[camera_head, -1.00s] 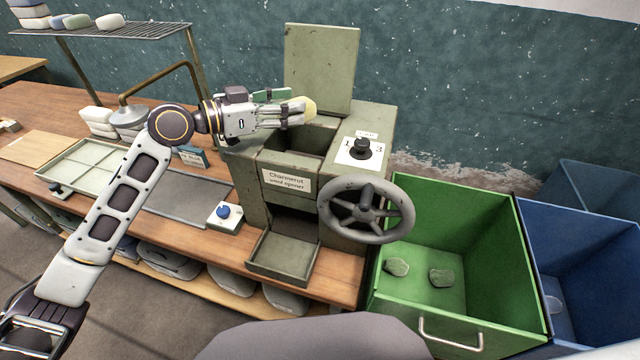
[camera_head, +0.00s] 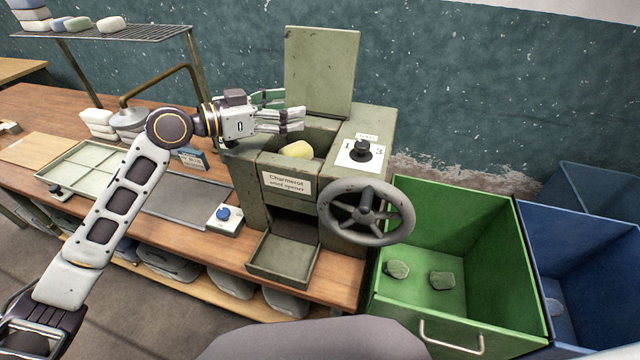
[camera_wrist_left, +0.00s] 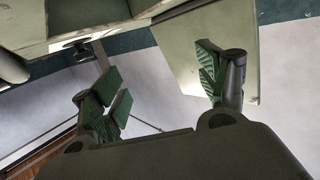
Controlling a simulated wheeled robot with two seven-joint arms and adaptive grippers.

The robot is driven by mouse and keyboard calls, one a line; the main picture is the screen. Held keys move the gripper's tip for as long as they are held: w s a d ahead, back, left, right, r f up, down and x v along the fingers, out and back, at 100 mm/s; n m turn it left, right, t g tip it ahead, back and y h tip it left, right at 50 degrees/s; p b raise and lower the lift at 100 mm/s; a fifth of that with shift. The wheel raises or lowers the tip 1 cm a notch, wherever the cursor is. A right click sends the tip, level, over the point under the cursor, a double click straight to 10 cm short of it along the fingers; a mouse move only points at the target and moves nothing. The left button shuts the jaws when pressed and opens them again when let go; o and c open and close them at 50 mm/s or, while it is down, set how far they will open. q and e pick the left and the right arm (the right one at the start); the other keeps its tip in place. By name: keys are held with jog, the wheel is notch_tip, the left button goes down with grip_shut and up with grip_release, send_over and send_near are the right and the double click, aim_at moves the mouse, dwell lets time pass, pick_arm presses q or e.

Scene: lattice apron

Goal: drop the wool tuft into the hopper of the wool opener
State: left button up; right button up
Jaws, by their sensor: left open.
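The wool tuft (camera_head: 297,150) is pale yellow and sits inside the open hopper (camera_head: 322,141) of the wool opener (camera_head: 290,207), below my left gripper and apart from it. My left gripper (camera_head: 298,118) is open and empty just above the hopper's back left side. Its two green-padded fingers stand apart in the left wrist view (camera_wrist_left: 160,88). The tuft does not show in the left wrist view. The green lid (camera_head: 321,70) stands upright behind the hopper. My right gripper is not in view.
A handwheel (camera_head: 366,210) and a black dial (camera_head: 361,150) are on the machine's front and top. An empty tray (camera_head: 284,262) lies below. A green bin (camera_head: 480,230) with two dark lumps and a blue bin (camera_head: 590,260) stand right. A wire rack (camera_head: 120,36) is at back left.

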pick_arm(q)
jog(key=shift+v, duration=5.9)
jog(key=shift+f, duration=0.1)
